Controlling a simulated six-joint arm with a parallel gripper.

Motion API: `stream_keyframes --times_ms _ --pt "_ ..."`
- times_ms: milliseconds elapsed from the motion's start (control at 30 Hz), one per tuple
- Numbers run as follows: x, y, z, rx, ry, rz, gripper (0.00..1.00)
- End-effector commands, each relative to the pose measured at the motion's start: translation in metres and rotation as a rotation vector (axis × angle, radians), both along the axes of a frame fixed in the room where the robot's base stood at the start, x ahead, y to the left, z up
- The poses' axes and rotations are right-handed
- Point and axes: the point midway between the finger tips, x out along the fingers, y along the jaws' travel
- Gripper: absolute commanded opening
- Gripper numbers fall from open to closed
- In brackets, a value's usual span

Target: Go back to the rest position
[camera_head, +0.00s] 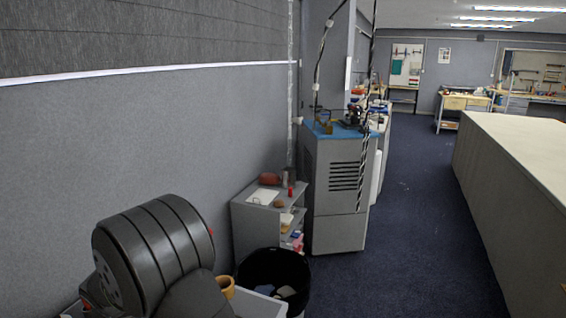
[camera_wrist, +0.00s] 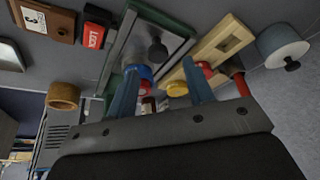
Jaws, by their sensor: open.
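My gripper (camera_wrist: 160,78) shows in the wrist view with its two blue fingers spread apart. No object is visibly clamped between them. A yellow round piece (camera_wrist: 178,89) and a blue round piece (camera_wrist: 140,71) show beyond or beside the fingers; I cannot tell how far off they are. In the head view my dark arm fills the lower left, and the gripper itself is not seen there.
The wrist view shows a green-grey tray (camera_wrist: 113,58), a wooden frame (camera_wrist: 228,40), a grey cylinder (camera_wrist: 281,45), a red-black box (camera_wrist: 95,27) and a brown ring-shaped cup (camera_wrist: 62,95). In the head view, a black bin (camera_head: 250,276) stands near my arm, beside a wall.

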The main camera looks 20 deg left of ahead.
Motion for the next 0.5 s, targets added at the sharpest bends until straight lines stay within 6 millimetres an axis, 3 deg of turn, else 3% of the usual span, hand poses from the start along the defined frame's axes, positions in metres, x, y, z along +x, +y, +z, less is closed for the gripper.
stream_keyframes --times_ms 200,500 --pt "0.009 0.008 -0.030 -0.003 0.000 0.000 0.48" --pt "0.013 0.013 -0.043 0.000 -0.001 0.001 0.48"
